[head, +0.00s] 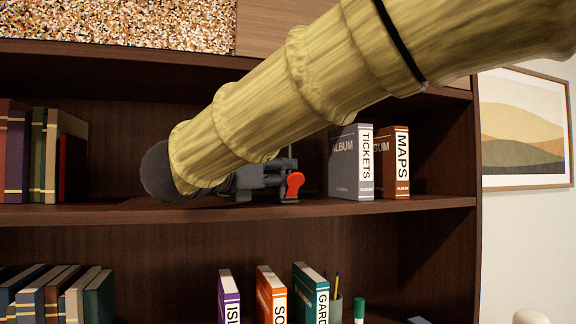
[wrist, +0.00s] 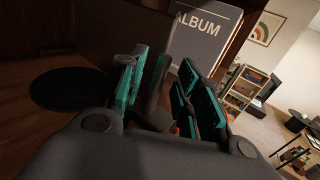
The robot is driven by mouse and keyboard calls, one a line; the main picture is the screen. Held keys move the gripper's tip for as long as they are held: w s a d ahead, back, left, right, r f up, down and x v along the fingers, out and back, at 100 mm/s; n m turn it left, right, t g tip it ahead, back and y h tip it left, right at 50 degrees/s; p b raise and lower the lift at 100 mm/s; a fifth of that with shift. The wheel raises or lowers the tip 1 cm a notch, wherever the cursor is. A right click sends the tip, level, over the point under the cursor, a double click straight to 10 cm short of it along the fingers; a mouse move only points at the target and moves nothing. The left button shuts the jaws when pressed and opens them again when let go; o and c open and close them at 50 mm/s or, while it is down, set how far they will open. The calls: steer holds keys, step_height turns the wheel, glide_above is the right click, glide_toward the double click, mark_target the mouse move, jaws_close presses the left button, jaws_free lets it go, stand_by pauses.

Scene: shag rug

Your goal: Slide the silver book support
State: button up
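A thin grey upright plate, which looks like the silver book support (wrist: 157,88), stands on the shelf between my fingers in the wrist view. In the head view only a thin upright edge (head: 290,152) shows above my gripper; its base is hidden. My gripper (head: 270,180) is low over the middle shelf, left of the albums. In the wrist view my gripper (wrist: 165,95) has its teal-padded fingers apart, one on each side of the plate. The left finger is close to the plate; I cannot tell whether it touches.
A grey TICKETS album (head: 345,165) and a brown MAPS album (head: 396,165) stand right of the support. Several books (head: 38,155) stand at the shelf's left. A dark round flat shape (wrist: 72,88) lies left of my fingers. More books (head: 272,295) stand below.

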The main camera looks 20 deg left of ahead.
steer(key=shift+x, duration=0.9)
steer(key=shift+s+a, duration=0.1)
jaws_close()
